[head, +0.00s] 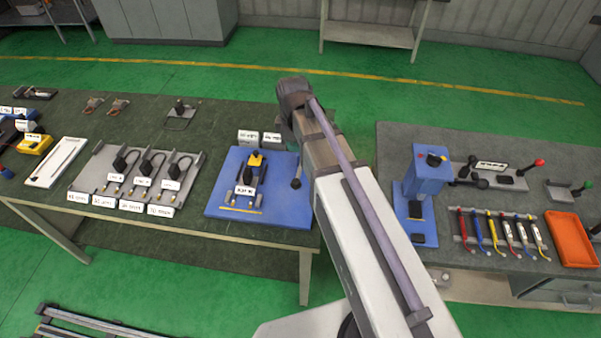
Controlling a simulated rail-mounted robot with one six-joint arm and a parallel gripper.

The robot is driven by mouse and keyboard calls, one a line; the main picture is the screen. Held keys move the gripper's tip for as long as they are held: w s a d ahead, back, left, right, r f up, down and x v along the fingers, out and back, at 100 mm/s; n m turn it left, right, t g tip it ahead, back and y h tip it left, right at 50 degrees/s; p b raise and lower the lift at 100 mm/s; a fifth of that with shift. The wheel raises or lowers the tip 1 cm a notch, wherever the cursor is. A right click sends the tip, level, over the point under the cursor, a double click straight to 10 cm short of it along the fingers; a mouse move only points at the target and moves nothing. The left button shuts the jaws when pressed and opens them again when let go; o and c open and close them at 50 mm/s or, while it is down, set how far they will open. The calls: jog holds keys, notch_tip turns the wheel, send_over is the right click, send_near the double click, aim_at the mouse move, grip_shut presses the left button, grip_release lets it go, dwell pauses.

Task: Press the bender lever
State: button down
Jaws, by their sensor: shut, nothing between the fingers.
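A blue base plate (219,199) lies near the front edge of the left table, with a yellow and black fixture (254,161) on it. A short lever (297,172) with a dark knob stands at its right side, close beside my arm. A blue press-like machine (424,172) stands on the right table, with a dark handle (480,183) to its right. I cannot tell for sure which of these is the bender. My arm rises across the middle between the tables. Its gripper is not visible, so I cannot tell its distance from either lever.
A grey rack (97,160) with several black-handled parts and labels is on the left table. Several coloured tools (492,230) and an orange tray (570,239) lie on the right table. Green floor (270,60) is open behind the tables.

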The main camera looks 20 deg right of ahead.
aim_at(296, 180)
jog(key=f+b, duration=1.4)
jog(key=shift+s+d, duration=0.1)
jog(key=shift+d, duration=0.1)
jog(key=shift+r, duration=0.1)
